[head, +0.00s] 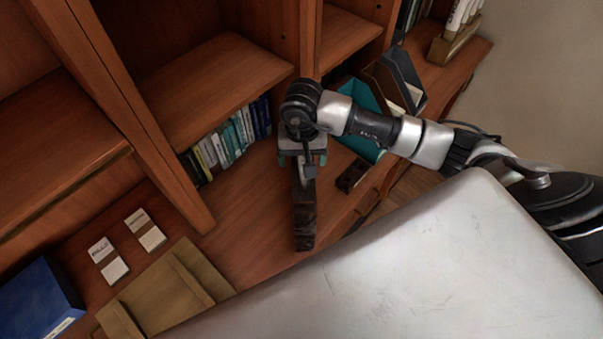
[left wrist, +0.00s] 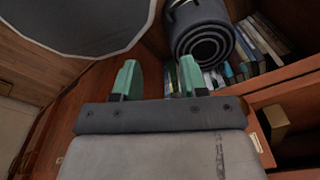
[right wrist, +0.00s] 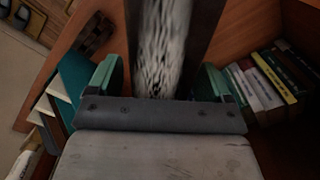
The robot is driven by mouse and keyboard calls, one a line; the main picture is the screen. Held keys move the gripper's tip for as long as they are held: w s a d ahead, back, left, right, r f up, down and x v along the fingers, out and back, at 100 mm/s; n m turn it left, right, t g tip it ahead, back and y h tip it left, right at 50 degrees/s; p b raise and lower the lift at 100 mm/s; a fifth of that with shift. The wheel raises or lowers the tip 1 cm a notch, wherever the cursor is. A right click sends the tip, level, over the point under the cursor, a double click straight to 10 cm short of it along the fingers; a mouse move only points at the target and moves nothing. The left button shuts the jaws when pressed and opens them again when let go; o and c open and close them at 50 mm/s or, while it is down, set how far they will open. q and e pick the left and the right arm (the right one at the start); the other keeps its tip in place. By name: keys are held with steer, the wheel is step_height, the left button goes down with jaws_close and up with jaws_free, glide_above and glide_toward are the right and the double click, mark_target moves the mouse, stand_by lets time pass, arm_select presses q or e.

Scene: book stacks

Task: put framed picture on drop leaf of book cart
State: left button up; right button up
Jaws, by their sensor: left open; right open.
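The framed picture (head: 304,222) stands on the wooden shelf top, seen nearly edge-on in the head view, with a dark frame. My right gripper (head: 302,159) is above its far end, open. In the right wrist view, the picture's black and white face and dark frame (right wrist: 160,40) show between the open fingers (right wrist: 159,75); I cannot tell whether they touch it. My left gripper (left wrist: 160,80) is open and empty in the left wrist view. I cannot make out the book cart or its drop leaf in any view.
Books (head: 230,142) stand in the shelf behind. A teal and grey file holder (head: 395,85) and a small dark object (head: 351,175) are to the right. Cards (head: 108,260) and a blue box (head: 38,300) lie left. A large pale surface fills the lower right foreground.

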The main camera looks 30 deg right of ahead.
arm_select(q)
steer(key=shift+s, duration=0.2)
arm_select(e)
steer(key=shift+w+f, duration=0.1)
steer(key=shift+f, duration=0.15)
jaws_close()
arm_select(q)
steer(key=shift+s, duration=0.15)
arm_select(e)
steer(key=shift+r, duration=0.1)
